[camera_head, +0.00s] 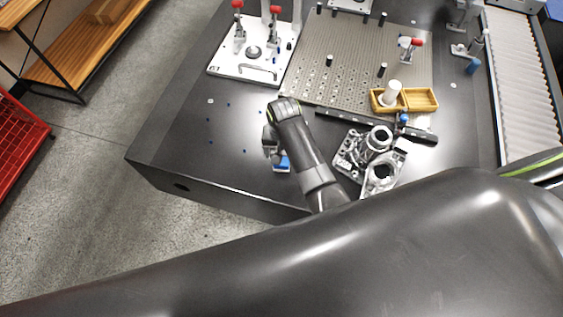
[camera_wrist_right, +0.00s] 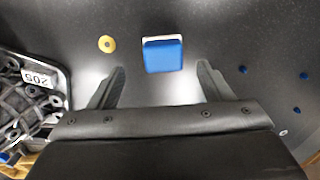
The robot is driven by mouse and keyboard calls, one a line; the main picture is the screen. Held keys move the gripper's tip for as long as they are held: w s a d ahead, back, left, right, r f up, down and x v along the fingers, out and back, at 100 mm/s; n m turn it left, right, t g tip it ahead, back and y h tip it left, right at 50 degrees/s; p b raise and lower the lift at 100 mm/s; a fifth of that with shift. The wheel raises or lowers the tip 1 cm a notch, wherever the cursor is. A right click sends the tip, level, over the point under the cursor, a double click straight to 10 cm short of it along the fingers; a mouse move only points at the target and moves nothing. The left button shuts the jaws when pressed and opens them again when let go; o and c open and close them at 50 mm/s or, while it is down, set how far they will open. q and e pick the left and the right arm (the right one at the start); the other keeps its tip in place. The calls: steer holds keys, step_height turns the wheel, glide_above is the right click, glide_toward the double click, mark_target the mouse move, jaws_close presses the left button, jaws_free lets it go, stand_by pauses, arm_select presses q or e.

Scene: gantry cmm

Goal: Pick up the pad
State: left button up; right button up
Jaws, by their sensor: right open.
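The pad (camera_wrist_right: 163,56) is a small blue block with a pale edge, lying on the dark table. In the right wrist view it is just beyond and between the two finger tips of my right gripper (camera_wrist_right: 160,76). The fingers are open, with a gap wider than the pad and nothing held. In the head view my right gripper (camera_head: 272,148) points down at the table, and the blue pad (camera_head: 283,163) shows partly behind it. I cannot tell the exact height of the fingers above the table. My left gripper is not in view.
A metal casting (camera_head: 381,172) stands right of my right arm and shows at the wrist view's left (camera_wrist_right: 28,98). A yellow disc (camera_wrist_right: 107,44) lies near the pad. Yellow trays (camera_head: 421,99), a perforated plate (camera_head: 330,88) and a clamp fixture (camera_head: 228,67) are farther back.

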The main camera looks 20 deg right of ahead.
steer(key=shift+a+f, duration=0.2)
steer(key=shift+f, duration=2.2)
steer(key=c, duration=1.1)
steer(key=shift+r, duration=0.2)
steer(key=shift+r+p, duration=6.65)
steer(key=shift+r, duration=2.2)
